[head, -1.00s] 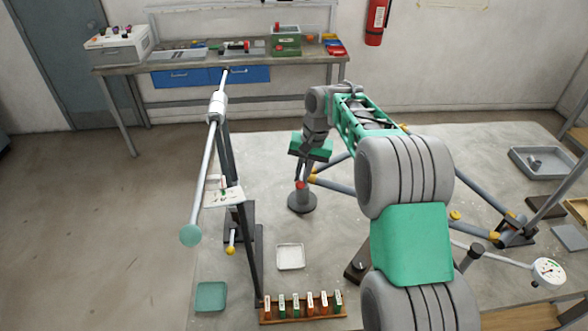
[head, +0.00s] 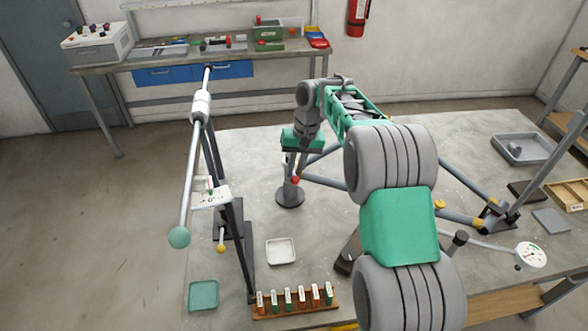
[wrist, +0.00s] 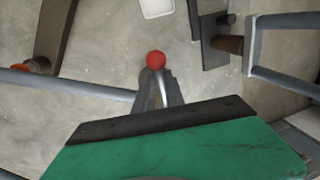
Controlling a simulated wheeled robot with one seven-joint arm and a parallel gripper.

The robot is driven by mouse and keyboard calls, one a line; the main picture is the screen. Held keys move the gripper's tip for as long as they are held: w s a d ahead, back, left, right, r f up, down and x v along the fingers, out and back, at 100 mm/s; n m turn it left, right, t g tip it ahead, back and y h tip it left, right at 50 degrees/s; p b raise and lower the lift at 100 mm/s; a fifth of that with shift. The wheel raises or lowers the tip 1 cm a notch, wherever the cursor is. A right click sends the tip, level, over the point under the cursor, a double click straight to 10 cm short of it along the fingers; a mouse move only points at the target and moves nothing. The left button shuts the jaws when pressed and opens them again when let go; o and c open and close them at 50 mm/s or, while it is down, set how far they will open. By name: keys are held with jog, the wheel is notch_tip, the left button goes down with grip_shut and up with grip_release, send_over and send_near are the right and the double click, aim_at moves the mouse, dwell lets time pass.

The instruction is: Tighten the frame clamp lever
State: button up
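The clamp lever's red ball knob (head: 295,180) shows in the head view above a dark round base (head: 290,197) on the bench. My gripper (head: 295,168), under its green housing, points down at the knob from just above. In the wrist view the red knob (wrist: 156,60) lies just beyond the tips of the dark fingers of my gripper (wrist: 159,85). The lever's pale rod (wrist: 162,87) runs back from the knob between or over the fingers. The fingers look close together; whether they touch the lever cannot be told. The clamp body is partly hidden.
Grey frame tubes (head: 325,183) with yellow joints lie around the clamp. A tall stand with a long rod (head: 190,185) is at left. A white tray (head: 281,252), a rack of labelled blocks (head: 295,301) and a dial gauge (head: 530,255) are nearer. Bare bench lies left of the clamp.

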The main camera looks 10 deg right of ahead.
jog(key=o, duration=0.4)
jog(key=shift+c, duration=0.2)
notch_tip(320, 180, up, 8)
jog(key=d+p, duration=0.1)
jog(key=shift+d+f, duration=0.2)
jog(key=shift+d, duration=0.05)
